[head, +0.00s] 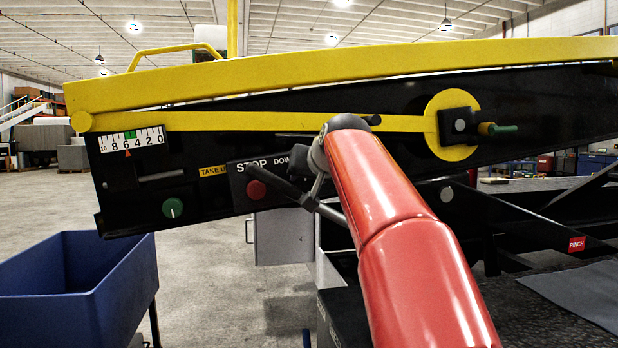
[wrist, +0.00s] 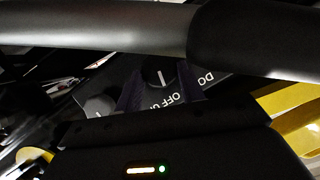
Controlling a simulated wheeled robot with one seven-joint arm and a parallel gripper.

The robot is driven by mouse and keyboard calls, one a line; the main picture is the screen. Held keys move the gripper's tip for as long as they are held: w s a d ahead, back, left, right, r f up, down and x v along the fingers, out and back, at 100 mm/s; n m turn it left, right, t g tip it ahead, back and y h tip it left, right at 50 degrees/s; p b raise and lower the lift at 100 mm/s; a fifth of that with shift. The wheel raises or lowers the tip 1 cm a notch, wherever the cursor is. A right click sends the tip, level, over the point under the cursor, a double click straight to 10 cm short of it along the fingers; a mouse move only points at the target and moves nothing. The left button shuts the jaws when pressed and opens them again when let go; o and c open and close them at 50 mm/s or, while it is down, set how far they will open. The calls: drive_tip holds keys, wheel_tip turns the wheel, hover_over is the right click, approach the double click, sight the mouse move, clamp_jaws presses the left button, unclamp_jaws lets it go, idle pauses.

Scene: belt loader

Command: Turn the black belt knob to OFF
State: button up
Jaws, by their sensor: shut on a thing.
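The black belt knob (wrist: 158,72) shows in the wrist view as a dark round knob with a white pointer line. It is on a dark panel beside the printed words OFF and part of DOWN. My gripper (wrist: 160,88) has its two dark fingers closed on either side of the knob. The pointer line stands nearly upright in that picture; I cannot tell which label it marks. In the head view my gripper and red arm hide the knob; the control panel (head: 241,200) shows STOP and part of DOWN.
A red button (head: 255,190) sits under STOP, left of my gripper. A green knob (head: 172,208) is farther left, below a numbered scale (head: 132,139). A yellow bar (head: 270,122) runs above. A blue bin (head: 70,290) stands at lower left.

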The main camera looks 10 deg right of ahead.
drive_tip(key=shift+n, duration=0.4)
drive_tip(key=o, duration=1)
drive_tip(key=shift+c, duration=0.2)
drive_tip(key=b+v, duration=0.1)
drive_tip(key=v, duration=0.6)
drive_tip(key=shift+s+a+r, duration=0.15)
drive_tip(key=shift+s+r, duration=0.05)
drive_tip(key=shift+s, duration=0.15)
